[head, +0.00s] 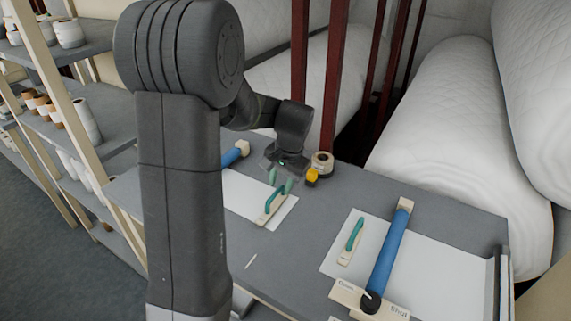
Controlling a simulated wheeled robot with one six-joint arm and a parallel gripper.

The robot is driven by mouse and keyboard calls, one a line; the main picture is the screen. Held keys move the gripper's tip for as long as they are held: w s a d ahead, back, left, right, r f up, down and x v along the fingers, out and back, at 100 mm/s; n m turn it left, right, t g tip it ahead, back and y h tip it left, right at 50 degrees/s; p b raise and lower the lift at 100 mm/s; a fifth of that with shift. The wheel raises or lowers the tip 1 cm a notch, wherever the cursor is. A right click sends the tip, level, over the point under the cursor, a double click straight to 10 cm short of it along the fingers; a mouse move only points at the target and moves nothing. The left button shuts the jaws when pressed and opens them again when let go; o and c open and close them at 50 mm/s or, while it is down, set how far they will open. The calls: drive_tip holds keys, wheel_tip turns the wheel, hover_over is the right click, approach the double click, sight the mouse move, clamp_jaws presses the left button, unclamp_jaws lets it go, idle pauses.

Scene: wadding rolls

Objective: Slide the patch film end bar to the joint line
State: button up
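A cream bar with a teal handle (271,208) lies on the left white sheet (240,196); it may be the patch film end bar. A similar cream bar with a teal handle (351,240) lies on the right white sheet (430,266). My gripper (280,181) points down just above the left handle, with two greenish fingertips apart and nothing seen between them. Whether they touch the handle cannot be told. A short pale line (251,261) marks the table front; I cannot tell whether it is the joint line.
A blue roller (388,250) crosses the right sheet, ending at a cream labelled block with a black knob (370,302). Another blue roller (231,157) is partly hidden by my arm. A tape roll (322,163) and yellow object (312,175) stand close to my gripper. Wadding rolls (450,140) lie behind.

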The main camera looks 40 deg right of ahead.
wheel_tip(320, 180, up, 12)
drive_tip(key=s, duration=0.2)
drive_tip(key=shift+d+f+b, duration=0.15)
drive_tip(key=shift+d+b, duration=0.2)
drive_tip(key=shift+d, duration=0.05)
drive_tip(key=shift+s, duration=0.1)
drive_tip(key=p, duration=0.1)
hover_over(273, 203)
drive_tip(key=s+d, duration=0.1)
drive_tip(key=d, duration=0.1)
wheel_tip(273, 203, down, 14)
drive_tip(key=shift+a+r, duration=0.15)
drive_tip(key=shift+w+a, duration=0.2)
drive_tip(key=shift+w, duration=0.35)
drive_tip(key=shift+r, duration=0.1)
